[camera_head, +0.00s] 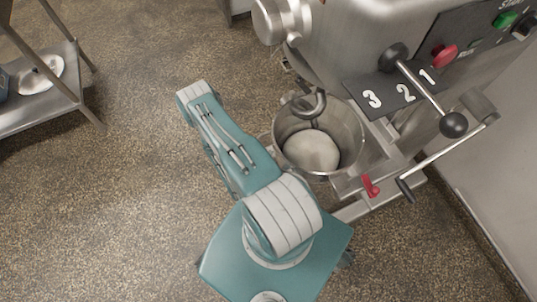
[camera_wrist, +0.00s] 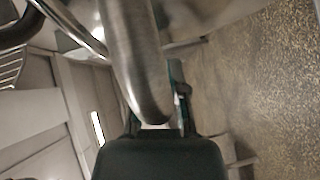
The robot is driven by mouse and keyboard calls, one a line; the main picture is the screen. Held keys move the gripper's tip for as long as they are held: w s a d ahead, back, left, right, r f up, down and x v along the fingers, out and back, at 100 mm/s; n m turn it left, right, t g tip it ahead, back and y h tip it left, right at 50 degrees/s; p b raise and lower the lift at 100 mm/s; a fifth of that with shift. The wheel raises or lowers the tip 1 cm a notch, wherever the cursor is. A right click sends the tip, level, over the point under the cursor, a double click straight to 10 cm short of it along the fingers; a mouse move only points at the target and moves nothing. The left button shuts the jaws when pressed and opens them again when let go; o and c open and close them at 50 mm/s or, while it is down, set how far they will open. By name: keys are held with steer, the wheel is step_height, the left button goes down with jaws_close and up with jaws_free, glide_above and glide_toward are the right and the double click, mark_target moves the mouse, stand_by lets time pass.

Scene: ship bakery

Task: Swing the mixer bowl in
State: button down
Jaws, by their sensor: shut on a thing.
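The steel mixer bowl (camera_head: 352,128) stands beneath the mixer head, right of my arm in the head view, with a pale round dough mass (camera_head: 312,151) inside. The curved dough hook (camera_head: 317,104) hangs over the bowl's back part. In the wrist view, a rounded steel part (camera_wrist: 135,50), which looks like the bowl's edge or wall, runs down between my fingers. My gripper (camera_wrist: 156,122) is shut on it. In the head view my gripper is hidden by my arm at the bowl's left side.
The mixer (camera_head: 345,50) has a black-knobbed gear lever (camera_head: 425,90), a crank handle (camera_head: 450,155) and a red lever (camera_head: 370,186) close by the bowl. A steel shelf table (camera_head: 45,90) stands at the upper left. The speckled floor between is clear.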

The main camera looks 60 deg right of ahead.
steer(key=c, duration=0.6)
jaws_free()
steer(key=shift+c, duration=0.2)
steer(key=v, duration=0.7)
steer(key=shift+a, duration=0.2)
steer(key=shift+w+r, duration=0.1)
